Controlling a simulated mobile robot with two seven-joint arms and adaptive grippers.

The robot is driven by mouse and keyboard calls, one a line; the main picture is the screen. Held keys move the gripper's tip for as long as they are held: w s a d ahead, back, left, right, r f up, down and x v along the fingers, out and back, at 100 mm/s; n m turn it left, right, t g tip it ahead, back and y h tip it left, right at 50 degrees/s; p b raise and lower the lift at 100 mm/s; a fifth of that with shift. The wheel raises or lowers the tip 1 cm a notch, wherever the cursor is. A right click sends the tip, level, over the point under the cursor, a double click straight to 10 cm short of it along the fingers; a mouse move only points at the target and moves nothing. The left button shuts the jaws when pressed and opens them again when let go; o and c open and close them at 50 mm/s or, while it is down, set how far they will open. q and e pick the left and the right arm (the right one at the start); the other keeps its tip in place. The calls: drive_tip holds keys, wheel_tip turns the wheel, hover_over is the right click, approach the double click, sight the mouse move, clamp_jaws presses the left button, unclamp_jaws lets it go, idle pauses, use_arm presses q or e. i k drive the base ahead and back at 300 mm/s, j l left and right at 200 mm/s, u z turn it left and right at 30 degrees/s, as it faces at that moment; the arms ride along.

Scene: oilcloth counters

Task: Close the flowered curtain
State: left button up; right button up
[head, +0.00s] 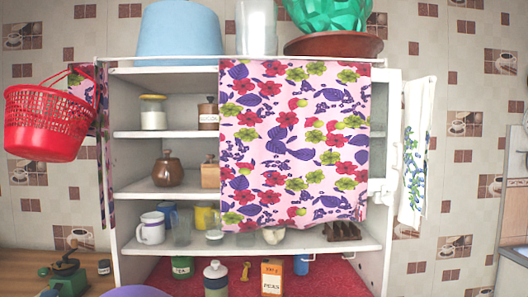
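The flowered curtain (293,145) is pink with red, purple and yellow-green flowers. It hangs from the top front of the white shelf unit (390,235) in the head view. It covers the middle and right of the upper shelves, and its lower edge ends just above the lowest white shelf board. The left part of the shelves is uncovered. A narrow strip of similar flowered cloth (106,165) hangs at the unit's left edge, partly behind the red basket. Neither of my grippers is in view.
A red basket (48,122) hangs at the left, near the unit's edge. A white towel (415,150) hangs at the right side. Jars, mugs (151,228) and glasses stand on the shelves. A blue tub (178,30) and a brown bowl (333,44) stand on top.

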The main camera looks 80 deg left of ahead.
sight(295, 135)
drive_tip(key=k+j+u, duration=0.1)
drive_tip(key=u, duration=2)
